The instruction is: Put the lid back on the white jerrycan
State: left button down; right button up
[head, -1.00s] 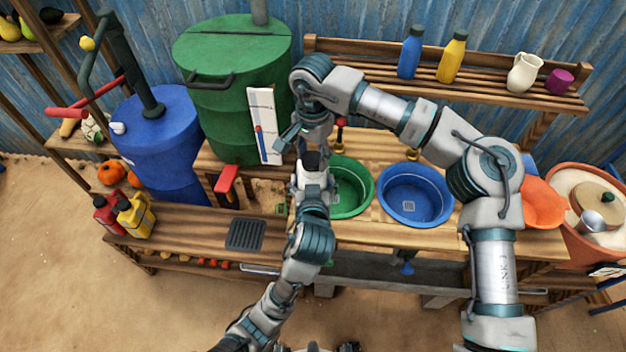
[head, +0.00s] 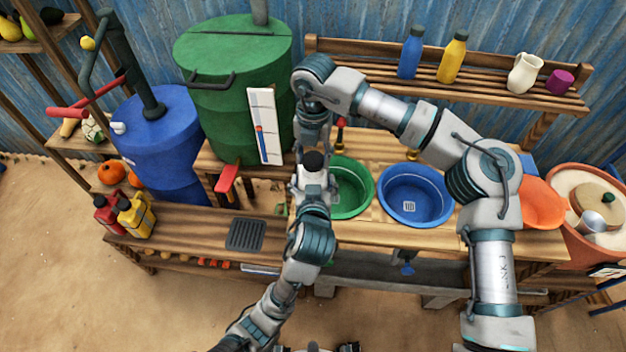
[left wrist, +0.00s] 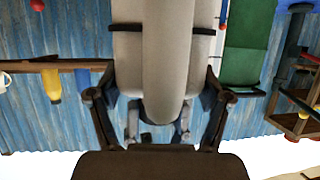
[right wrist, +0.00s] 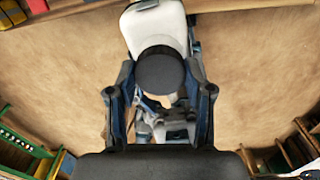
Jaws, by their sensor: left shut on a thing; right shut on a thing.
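The white jerrycan (left wrist: 165,60) fills the upper middle of the left wrist view. My left gripper (left wrist: 160,90) is shut on it, one finger on each side. The jerrycan also shows in the right wrist view (right wrist: 148,24), behind the round black lid (right wrist: 160,70). My right gripper (right wrist: 160,85) is shut on the lid, which covers part of the jerrycan. In the head view the lid (head: 313,160) is a dark round shape just below my right gripper, and above my left forearm. I cannot tell whether the lid touches the jerrycan's neck.
A green basin (head: 350,205) and a blue basin (head: 415,195) sit in the bench to the right. A green barrel (head: 225,110) with a white gauge board (head: 264,125) stands close on the left. A red and a yellow bottle (head: 137,215) stand at the bench's left end.

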jog(key=m, duration=0.5)
jog(key=shift+w+d, duration=0.2)
jog(key=shift+w, duration=0.05)
jog(key=o, duration=1.4)
jog(key=shift+s, duration=0.1)
jog(key=shift+c, duration=0.2)
jog(key=shift+a, duration=0.1)
jog(key=shift+r, duration=0.25)
notch_tip(320, 180, up, 11)
jog(key=shift+r, duration=0.2)
